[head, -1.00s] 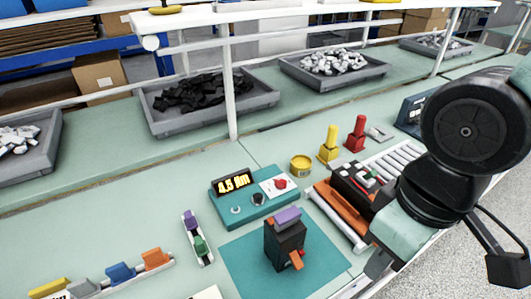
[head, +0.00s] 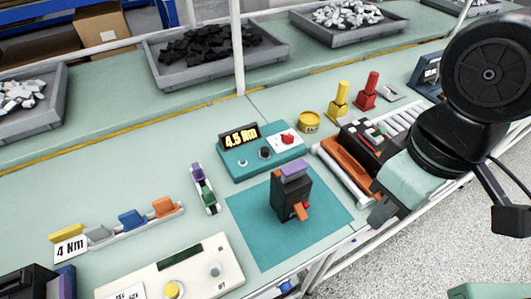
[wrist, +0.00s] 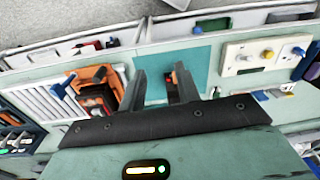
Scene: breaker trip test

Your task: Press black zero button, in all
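A teal tester (head: 240,172) with a display reading 4.5 Nm stands behind the teal mat in the head view. On its top are a black round button (head: 265,153), a pale round button (head: 243,162) and a red knob (head: 287,139) on a white panel. I cannot read any button label. My gripper (head: 384,208) is to the right of the tester, well apart from it. The tester cannot be made out in the wrist view.
A black breaker (head: 288,200) with purple and orange parts stands on the teal mat (head: 250,235). An orange fixture (head: 345,160), yellow tin (head: 309,122), yellow post (head: 341,98) and red post (head: 368,90) stand nearby. A cream panel (head: 225,255) lies front left.

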